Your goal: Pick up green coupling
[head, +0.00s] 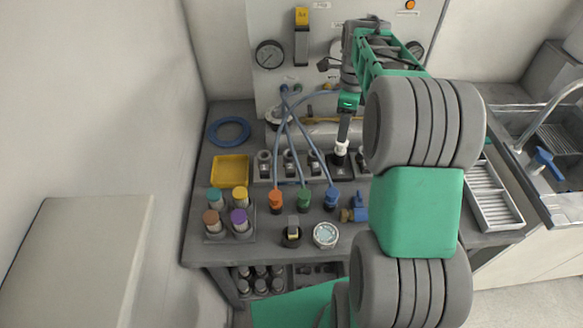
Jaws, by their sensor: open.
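The green coupling (303,198) stands upright on the grey bench, in the middle of a row, with a blue hose running up from it. The orange coupling (276,201) is to its left and the blue coupling (331,199) to its right, apart from it. My gripper (341,151) hangs behind and to the right of the green coupling, near the right end of the dark holder row. It is open and appears empty; its fingers are small and hard to make out.
A yellow tray (230,171) and a block of capped cylinders (228,215) stand to the left. A round dial (325,235) and a black-and-yellow fitting (291,232) lie in front. A blue-handled valve (355,209) is at right. Blue hoses cross above the bench.

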